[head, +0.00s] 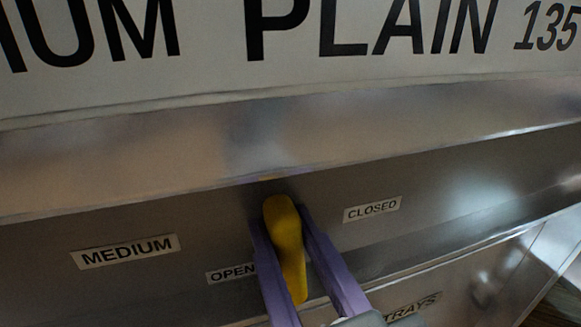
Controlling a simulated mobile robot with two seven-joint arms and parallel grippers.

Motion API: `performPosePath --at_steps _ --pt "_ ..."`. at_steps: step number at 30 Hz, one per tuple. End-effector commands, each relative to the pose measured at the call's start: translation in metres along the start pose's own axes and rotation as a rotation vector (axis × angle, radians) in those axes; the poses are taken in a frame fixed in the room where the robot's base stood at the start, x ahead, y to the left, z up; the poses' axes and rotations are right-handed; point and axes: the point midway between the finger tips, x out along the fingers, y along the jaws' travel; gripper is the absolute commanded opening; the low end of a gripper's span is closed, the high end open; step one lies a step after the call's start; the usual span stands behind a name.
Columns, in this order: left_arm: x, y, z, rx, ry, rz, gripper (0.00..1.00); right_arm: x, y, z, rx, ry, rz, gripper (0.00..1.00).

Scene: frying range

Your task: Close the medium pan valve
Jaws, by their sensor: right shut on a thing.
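The medium pan valve has a yellow lever handle (289,245) on the steel front panel, in the middle of the head view. The handle runs downward from its rounded upper end, leaning slightly right at the bottom. The OPEN label (230,273) is beside it at lower left, partly covered by a finger. The CLOSED label (371,209) is to its upper right. My right gripper (281,218) has its two purple fingers on either side of the handle and is shut on it. My left gripper is out of view.
The MEDIUM label (125,251) is on the panel at left. A steel ledge (200,150) juts above the valve, under a large sign (300,70) reading "PLAIN 135". A TRAYS label (412,306) is lower right, below the panel's edge.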

Motion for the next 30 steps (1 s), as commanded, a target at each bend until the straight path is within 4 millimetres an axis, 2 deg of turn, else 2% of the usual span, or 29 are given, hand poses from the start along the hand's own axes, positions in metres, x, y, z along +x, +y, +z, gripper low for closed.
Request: performPosePath --at_steps 15,30 --pt "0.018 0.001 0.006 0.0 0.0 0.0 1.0 0.0 -0.01 0.004 -0.443 0.001 0.0 0.0" --pt "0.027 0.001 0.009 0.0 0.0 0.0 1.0 0.0 -0.018 0.009 -0.92 0.001 0.0 0.0"
